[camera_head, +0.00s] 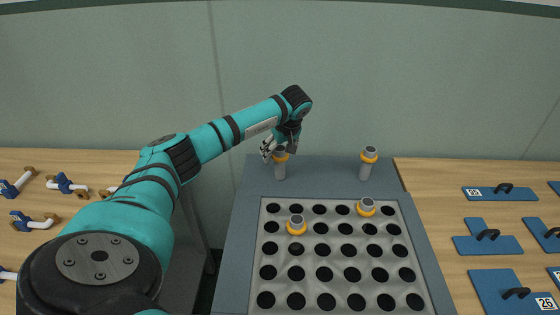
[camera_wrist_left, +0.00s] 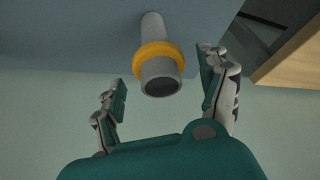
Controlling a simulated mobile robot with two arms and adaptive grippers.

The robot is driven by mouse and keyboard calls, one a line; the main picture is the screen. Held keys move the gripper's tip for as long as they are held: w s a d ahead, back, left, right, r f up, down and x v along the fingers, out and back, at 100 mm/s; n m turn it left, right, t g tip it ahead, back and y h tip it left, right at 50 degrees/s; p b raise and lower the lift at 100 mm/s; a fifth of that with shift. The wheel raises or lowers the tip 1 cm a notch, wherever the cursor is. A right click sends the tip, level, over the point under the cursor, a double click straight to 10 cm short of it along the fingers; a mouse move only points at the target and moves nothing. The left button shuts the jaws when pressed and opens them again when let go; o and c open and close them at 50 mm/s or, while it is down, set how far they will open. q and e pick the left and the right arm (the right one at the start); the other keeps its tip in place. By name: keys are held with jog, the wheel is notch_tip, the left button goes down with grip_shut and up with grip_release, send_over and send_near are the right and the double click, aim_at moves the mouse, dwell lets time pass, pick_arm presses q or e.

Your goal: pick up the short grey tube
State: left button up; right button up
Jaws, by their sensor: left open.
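A grey tube with a yellow ring (camera_head: 280,171) stands upright at the back left of the blue-grey surface. My left gripper (camera_head: 272,150) is at its upper end. In the left wrist view, the open fingers (camera_wrist_left: 161,68) are on either side of the tube (camera_wrist_left: 152,25) and its yellow ring, with gaps on both sides. A similar grey tube (camera_head: 365,171) stands at the back right. Two more ringed grey tubes sit in the rack, one at left (camera_head: 297,218) and one at right (camera_head: 367,202); their lower parts are hidden. My right gripper is out of view.
The metal rack (camera_head: 345,228) has rows of dark round holes, mostly empty. Blue plates with black handles (camera_head: 487,236) lie on the wooden table at right. Blue-and-white clamp-like objects (camera_head: 66,185) lie at left. The back surface between the standing tubes is clear.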

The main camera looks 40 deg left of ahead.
pick_arm(q)
jog(key=x, duration=0.3)
jog(key=shift+s+f, duration=0.1)
jog(key=shift+f, duration=0.2)
jog(key=c, duration=1.5)
